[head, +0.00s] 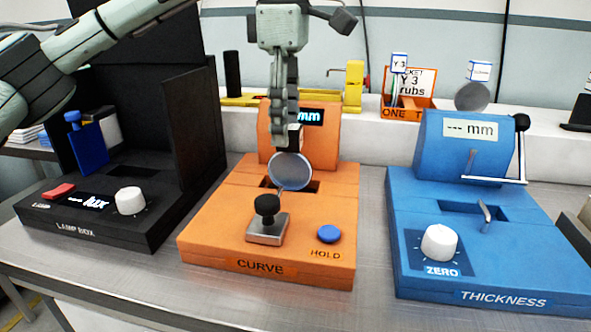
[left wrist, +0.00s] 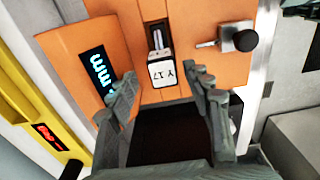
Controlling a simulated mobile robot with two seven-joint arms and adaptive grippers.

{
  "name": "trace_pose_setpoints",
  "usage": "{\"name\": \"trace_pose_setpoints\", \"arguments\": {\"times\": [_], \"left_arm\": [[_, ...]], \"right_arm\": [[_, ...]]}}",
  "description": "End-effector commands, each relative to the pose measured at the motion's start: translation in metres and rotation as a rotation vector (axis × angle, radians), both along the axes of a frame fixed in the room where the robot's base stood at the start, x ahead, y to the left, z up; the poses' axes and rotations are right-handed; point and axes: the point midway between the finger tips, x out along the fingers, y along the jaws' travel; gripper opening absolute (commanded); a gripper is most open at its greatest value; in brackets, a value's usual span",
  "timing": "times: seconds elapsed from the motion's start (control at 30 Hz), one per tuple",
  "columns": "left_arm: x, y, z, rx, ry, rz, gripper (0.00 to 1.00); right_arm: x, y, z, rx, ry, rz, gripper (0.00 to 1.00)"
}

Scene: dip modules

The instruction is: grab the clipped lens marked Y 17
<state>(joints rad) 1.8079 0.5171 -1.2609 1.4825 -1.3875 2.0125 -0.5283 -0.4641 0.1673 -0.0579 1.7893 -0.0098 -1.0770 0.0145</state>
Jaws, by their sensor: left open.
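The clipped lens (head: 291,171) is a round grey-blue disc standing upright in the slot of the orange CURVE module (head: 215,215). Its clip carries a white tag marked Y 17 (left wrist: 163,73), readable in the left wrist view. My left gripper (head: 286,122) points down from above, its fingertips close to the clip and partly hiding it in the head view. In the left wrist view the gripper (left wrist: 163,84) is open, one finger on each side of the tag, with visible gaps. My right gripper is not in view.
The black LAMP BOX (head: 95,235) stands left and the blue THICKNESS module (head: 410,200) right. A black-knobbed plunger (head: 267,212) stands in front of the lens. Another tagged lens (head: 472,97) shows behind the blue module. An orange bin (head: 408,112) with a Y 3 tag stands behind.

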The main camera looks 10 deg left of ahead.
Motion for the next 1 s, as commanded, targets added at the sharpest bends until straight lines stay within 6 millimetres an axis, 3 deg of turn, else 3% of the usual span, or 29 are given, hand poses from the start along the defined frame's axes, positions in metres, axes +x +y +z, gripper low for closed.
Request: {"name": "trace_pose_setpoints", "arguments": {"times": [0.33,0.67,1.0], "left_arm": [[-0.005,-0.005,-0.047,-0.002,0.001,0.001,0.50],[-0.005,-0.006,-0.055,-0.005,-0.001,-0.001,0.50],[-0.005,-0.006,-0.054,-0.005,0.000,-0.001,0.08]], "right_arm": [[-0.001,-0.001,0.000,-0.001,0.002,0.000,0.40],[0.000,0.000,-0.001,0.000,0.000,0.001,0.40],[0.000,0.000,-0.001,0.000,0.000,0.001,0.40]]}}
